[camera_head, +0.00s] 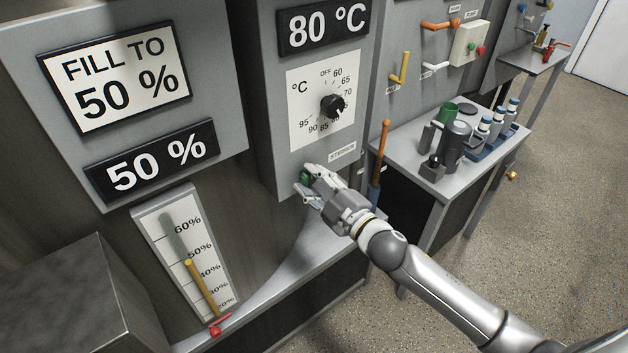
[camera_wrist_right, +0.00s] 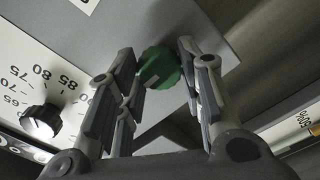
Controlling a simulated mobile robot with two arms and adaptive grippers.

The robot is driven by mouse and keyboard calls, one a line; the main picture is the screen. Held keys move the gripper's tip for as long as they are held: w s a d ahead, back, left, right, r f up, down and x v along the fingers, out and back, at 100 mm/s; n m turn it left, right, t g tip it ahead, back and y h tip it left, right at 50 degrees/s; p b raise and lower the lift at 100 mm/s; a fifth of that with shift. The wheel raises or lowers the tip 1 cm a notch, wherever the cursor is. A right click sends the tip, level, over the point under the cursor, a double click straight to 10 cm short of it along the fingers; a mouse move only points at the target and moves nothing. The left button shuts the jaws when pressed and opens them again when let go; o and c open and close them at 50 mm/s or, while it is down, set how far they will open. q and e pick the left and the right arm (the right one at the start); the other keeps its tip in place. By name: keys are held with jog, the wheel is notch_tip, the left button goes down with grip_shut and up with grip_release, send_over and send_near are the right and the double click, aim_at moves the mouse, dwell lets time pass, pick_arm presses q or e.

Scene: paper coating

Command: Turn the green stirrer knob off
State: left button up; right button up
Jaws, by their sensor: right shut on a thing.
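The green stirrer knob (camera_head: 304,177) sits at the lower edge of the grey control panel, just below and left of the small "STIRRER" label (camera_head: 342,152). My right gripper (camera_head: 305,181) reaches in from the lower right and is shut on the knob. In the right wrist view the green knob (camera_wrist_right: 160,67) shows between the fingertips, its face partly covered by them. Which setting it points to cannot be read. My left gripper is not in view.
A black temperature dial (camera_head: 332,106) sits on the panel above the knob. A side table (camera_head: 445,185) with a jug, green cup and bottles stands at right.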

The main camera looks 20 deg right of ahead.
dwell(0.5)
jog(key=o, duration=1)
jog(key=shift+v, duration=6)
